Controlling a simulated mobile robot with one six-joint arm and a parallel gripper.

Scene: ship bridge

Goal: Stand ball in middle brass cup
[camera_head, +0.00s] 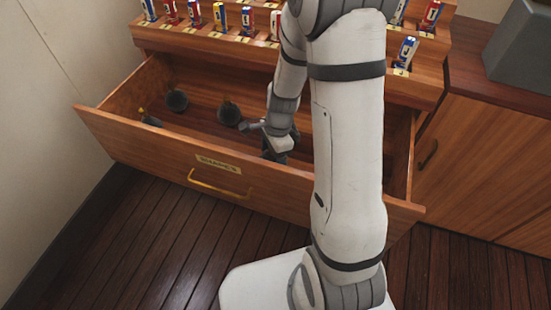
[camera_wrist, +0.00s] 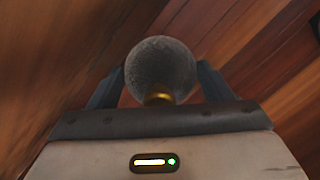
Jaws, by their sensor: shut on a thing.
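In the wrist view a dark grey, rough round ball (camera_wrist: 161,66) sits between the two fingers of my gripper (camera_wrist: 160,84), which is shut on it. A small brass piece (camera_wrist: 158,98) shows at the ball's near edge; I cannot tell whether it belongs to the ball. In the head view my gripper (camera_head: 276,140) is low inside the open wooden drawer (camera_head: 170,150), and the held ball is hard to make out there. Three dark balls with small brass tips, one at the back left (camera_head: 176,101), one in the middle (camera_head: 229,114) and one at the front left (camera_head: 151,121), lie in the drawer. No brass cup is clearly recognisable.
The drawer front has a brass handle (camera_head: 218,186) and a label. A stepped wooden rack (camera_head: 250,50) with several coloured, numbered pieces stands above the drawer. A grey box (camera_head: 520,50) is on the cabinet at right. My arm hides the drawer's right part.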

